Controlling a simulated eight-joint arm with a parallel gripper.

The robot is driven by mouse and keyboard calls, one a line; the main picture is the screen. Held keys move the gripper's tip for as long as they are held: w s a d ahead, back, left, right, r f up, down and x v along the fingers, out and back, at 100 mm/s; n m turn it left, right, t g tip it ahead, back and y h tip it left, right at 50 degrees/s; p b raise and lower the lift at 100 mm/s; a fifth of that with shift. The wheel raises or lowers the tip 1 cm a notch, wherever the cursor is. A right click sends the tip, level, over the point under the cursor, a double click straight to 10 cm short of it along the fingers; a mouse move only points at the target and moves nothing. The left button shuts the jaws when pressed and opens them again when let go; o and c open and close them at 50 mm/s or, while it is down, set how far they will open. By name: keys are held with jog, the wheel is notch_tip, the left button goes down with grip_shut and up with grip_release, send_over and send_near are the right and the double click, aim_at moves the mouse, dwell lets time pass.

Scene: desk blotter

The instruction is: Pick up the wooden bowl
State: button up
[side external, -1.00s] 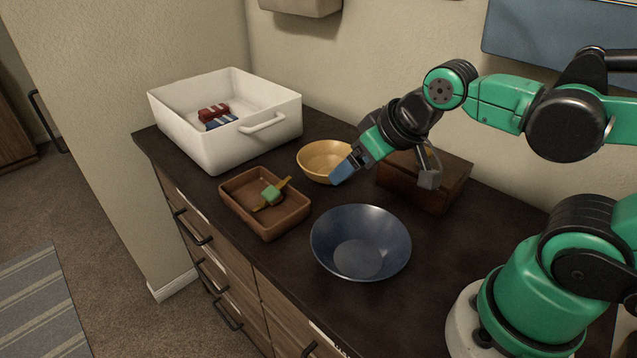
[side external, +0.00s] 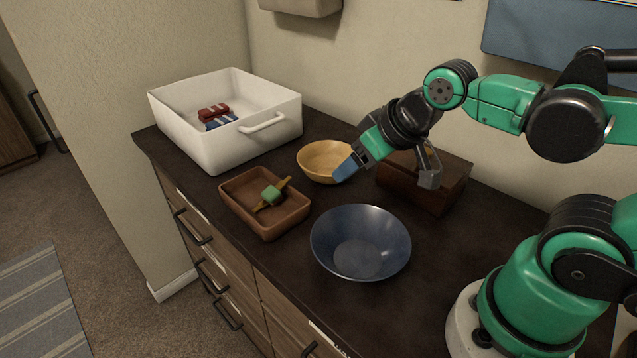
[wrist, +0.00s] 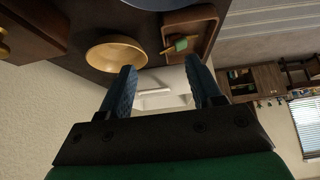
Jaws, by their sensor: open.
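The wooden bowl (side external: 321,161) is light tan and round, and it stands upright and empty on the dark counter between the white bin and the wooden box. In the wrist view the bowl (wrist: 114,56) is at the upper left, beside the left fingertip. My gripper (side external: 345,171) is at the bowl's right edge in the side view, and its blue finger overlaps part of the rim. I cannot tell whether it touches. In the wrist view my gripper (wrist: 161,78) has its two blue fingers wide apart with nothing held between them.
A white bin (side external: 187,140) with red and blue items stands behind left. A brown tray (side external: 233,211) holding a green and yellow object lies in front of the bowl. A blue bowl (side external: 330,262) is nearer the base. A dark wooden box (side external: 412,190) stands right, under my arm.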

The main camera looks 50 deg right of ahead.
jog(key=m+g+h, duration=0.3)
jog(key=m+h, duration=0.6)
jog(key=h, duration=0.4)
send_over(300, 159)
jog(key=s+a, duration=0.2)
jog(key=a, duration=0.2)
notch_tip(300, 159, down, 3)
jog(key=f, duration=0.4)
jog(key=shift+w, duration=0.2)
notch_tip(300, 159, down, 2)
jog(key=shift+f, duration=0.2)
jog(key=shift+x, duration=1.2)
jog(key=shift+w+d+f, duration=0.1)
jog(key=shift+d+f, duration=0.1)
jog(key=shift+d, duration=0.15)
